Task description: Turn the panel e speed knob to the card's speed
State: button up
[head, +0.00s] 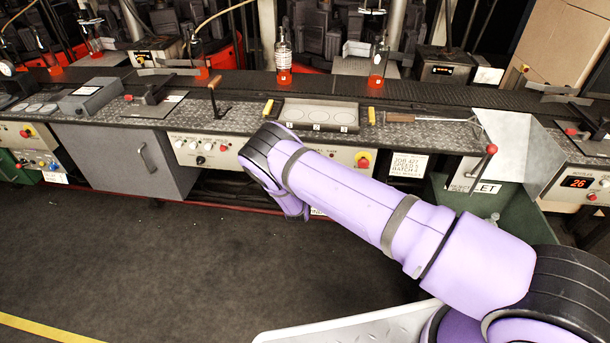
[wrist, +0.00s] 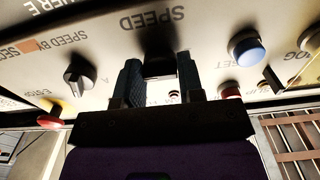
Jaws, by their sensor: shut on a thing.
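In the wrist view the dark speed knob (wrist: 160,66) sits on the pale panel, below the printed word SPEED. My gripper (wrist: 158,58) is shut on it, with one finger on each side. The knob's pointer and scale marks are hidden or in shadow. In the head view my purple arm reaches over the floor to the panel front (head: 342,154) and covers part of it; the gripper and knob are hidden there. The white card (head: 408,165) hangs right of the panel; its speed line seems to read 5, but the print is small.
In the wrist view another black knob (wrist: 79,74) is on the left, a blue button (wrist: 246,47) on the right, and a red button (wrist: 51,121) at lower left. A grey metal chute (head: 515,150) stands right of the card. The floor at left is clear.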

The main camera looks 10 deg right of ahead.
jog(key=o, duration=0.9)
jog(key=shift+s, duration=0.1)
jog(key=v, duration=1)
jog(key=shift+s+a, duration=0.15)
jog(key=shift+s, duration=0.2)
